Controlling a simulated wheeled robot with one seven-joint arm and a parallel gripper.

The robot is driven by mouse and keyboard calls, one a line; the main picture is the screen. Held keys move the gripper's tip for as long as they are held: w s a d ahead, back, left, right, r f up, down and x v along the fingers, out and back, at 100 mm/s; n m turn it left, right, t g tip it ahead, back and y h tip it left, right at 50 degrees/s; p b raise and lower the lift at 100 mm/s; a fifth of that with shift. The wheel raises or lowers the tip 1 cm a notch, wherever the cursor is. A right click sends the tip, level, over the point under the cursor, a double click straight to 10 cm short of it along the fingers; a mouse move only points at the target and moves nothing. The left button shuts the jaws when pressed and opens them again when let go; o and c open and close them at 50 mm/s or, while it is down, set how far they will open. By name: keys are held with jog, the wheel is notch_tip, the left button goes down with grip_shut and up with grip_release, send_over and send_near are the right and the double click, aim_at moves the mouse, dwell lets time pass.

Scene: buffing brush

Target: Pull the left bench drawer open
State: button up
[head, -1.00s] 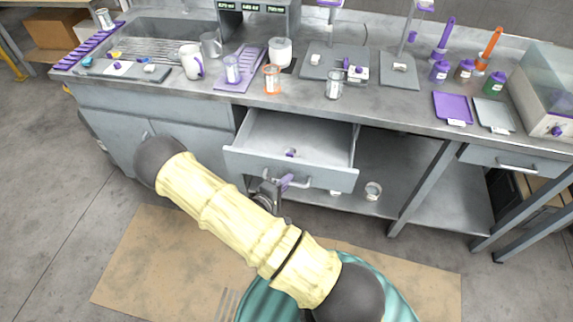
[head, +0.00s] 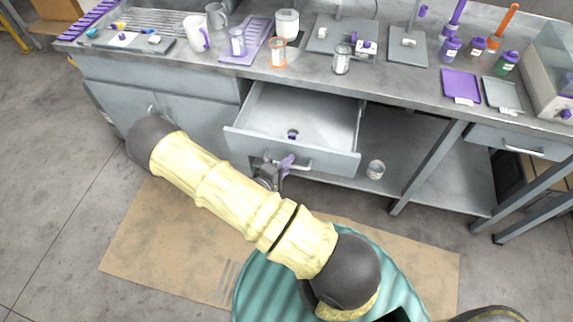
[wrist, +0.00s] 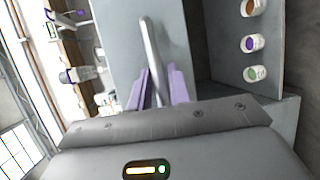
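The left bench drawer (head: 335,160) stands well out from the bench, with its inside (head: 305,110) exposed. Its bar handle (head: 299,168) is on the front face. My gripper (head: 284,165) is at the left part of this handle. In the wrist view the handle (wrist: 150,50) runs between the purple fingers of my gripper (wrist: 158,88), which sit close on either side of it. The exact finger contact is hard to see. A small purple-and-white item (head: 292,134) lies in the drawer.
The bench top (head: 400,88) holds mugs, jars, trays and bottles. A second, closed drawer (head: 520,145) is at the right. A glass jar (head: 376,170) stands on the lower shelf. Cardboard (head: 165,235) lies on the floor.

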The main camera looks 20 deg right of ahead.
jog(key=shift+a, duration=0.1)
jog(key=b+v, duration=0.1)
jog(key=v, duration=1.6)
jog(key=shift+s, duration=0.1)
